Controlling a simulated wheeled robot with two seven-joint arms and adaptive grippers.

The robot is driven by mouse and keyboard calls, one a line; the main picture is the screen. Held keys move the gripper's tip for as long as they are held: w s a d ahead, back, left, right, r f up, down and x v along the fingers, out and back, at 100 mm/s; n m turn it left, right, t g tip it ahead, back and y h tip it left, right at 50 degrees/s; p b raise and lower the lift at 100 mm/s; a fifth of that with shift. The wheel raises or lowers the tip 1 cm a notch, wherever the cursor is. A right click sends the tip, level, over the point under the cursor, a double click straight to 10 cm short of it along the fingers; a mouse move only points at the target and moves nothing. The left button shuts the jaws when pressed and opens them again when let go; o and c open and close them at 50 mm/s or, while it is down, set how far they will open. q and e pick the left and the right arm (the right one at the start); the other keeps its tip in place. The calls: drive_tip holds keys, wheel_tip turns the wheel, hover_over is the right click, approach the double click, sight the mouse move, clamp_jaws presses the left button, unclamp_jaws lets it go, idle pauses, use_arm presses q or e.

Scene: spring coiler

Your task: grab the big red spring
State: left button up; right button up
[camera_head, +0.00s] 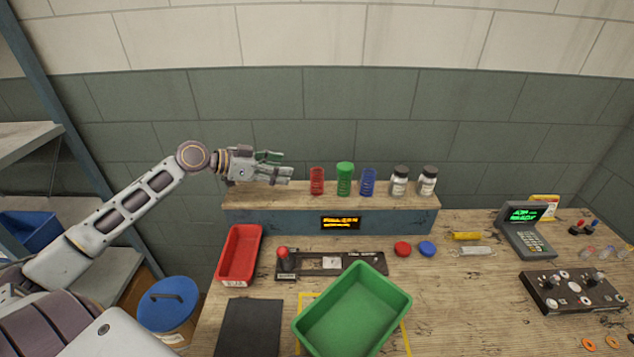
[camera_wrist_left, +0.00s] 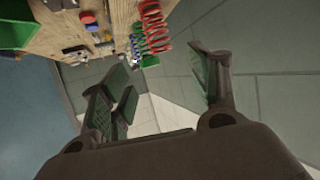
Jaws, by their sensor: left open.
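The big red spring (camera_head: 317,181) stands upright on the wooden top of the raised shelf, leftmost in a row. A green spring (camera_head: 345,179) and a blue spring (camera_head: 368,182) stand to its right. My left gripper (camera_head: 284,167) is open and empty, just left of the red spring at about its height in the picture, and apart from it. In the left wrist view, the red spring (camera_wrist_left: 153,25) shows at the top, beyond the spread fingers of the gripper (camera_wrist_left: 165,72). My right gripper is not in view.
Two lidded jars (camera_head: 399,181) stand right of the springs. The wall is close behind the shelf.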

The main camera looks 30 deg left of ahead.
use_arm(q)
drive_tip(key=shift+w+d, duration=0.55)
drive_tip(key=shift+w, duration=0.2)
drive_tip(key=p, duration=0.1)
approach(322, 171)
drive_tip(key=x, duration=0.3)
drive_tip(key=shift+f, duration=0.15)
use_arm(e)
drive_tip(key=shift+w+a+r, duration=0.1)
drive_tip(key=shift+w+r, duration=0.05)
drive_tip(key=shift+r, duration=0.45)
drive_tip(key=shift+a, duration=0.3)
use_arm(q)
drive_tip(key=shift+d, duration=0.1)
drive_tip(key=shift+w+d, duration=0.1)
drive_tip(key=shift+w, duration=0.05)
drive_tip(key=shift+p+x, duration=0.75)
drive_tip(key=shift+x, duration=0.35)
drive_tip(key=shift+p+x, duration=0.35)
drive_tip(key=shift+x, duration=0.9)
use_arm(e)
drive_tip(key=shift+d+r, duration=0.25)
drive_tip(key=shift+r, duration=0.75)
